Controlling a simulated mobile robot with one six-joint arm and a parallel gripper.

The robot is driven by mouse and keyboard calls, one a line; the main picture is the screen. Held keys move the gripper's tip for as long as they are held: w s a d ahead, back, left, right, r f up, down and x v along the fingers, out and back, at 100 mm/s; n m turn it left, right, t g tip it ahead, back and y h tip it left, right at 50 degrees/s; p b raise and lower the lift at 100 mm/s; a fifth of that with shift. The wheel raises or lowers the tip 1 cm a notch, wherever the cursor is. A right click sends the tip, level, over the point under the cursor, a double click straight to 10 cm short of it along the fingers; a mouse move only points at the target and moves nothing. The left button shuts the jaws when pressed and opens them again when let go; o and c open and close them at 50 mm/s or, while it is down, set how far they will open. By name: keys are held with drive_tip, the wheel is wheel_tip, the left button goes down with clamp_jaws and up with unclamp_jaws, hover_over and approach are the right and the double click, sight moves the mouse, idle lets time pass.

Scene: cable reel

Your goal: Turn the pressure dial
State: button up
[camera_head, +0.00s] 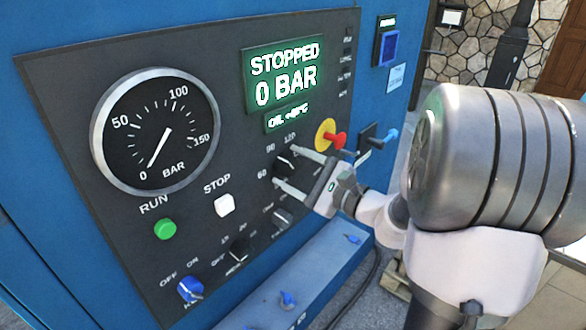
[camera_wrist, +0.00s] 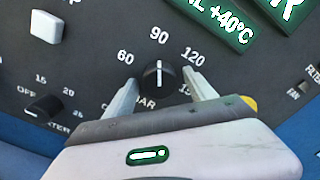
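The pressure dial is a small black knob (camera_head: 285,162) on the dark control panel (camera_head: 240,200), with marks 60, 90 and 120 around it. In the wrist view the dial (camera_wrist: 158,76) has a white line pointing up toward 90. My gripper (camera_head: 283,166) is open, its two pale fingers on either side of the dial. In the wrist view my gripper (camera_wrist: 159,78) shows a finger to the left and one to the right of the knob, with gaps visible between. The display (camera_head: 287,80) reads STOPPED, 0 BAR.
A round gauge (camera_head: 155,131) has its needle near 0. A red and yellow emergency knob (camera_head: 331,138) sits close above my gripper. A green RUN button (camera_head: 165,229), a white STOP button (camera_head: 225,205) and a blue switch (camera_head: 190,289) are on the panel's lower left.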

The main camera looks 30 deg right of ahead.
drive_tip(key=c, duration=1.3)
drive_tip(key=shift+m+p, duration=0.35)
drive_tip(key=shift+m, duration=0.05)
drive_tip(key=shift+r+m+p, duration=0.15)
drive_tip(key=shift+m+p, duration=0.4)
drive_tip(key=shift+m, duration=0.15)
drive_tip(key=m+p, duration=0.3)
drive_tip(key=m, duration=0.1)
drive_tip(key=shift+p, duration=0.35)
drive_tip(key=shift+a+m+p, duration=0.1)
drive_tip(key=shift+m+p, duration=2.05)
drive_tip(key=shift+m, duration=0.65)
drive_tip(key=shift+f, duration=0.2)
drive_tip(key=o, duration=1.3)
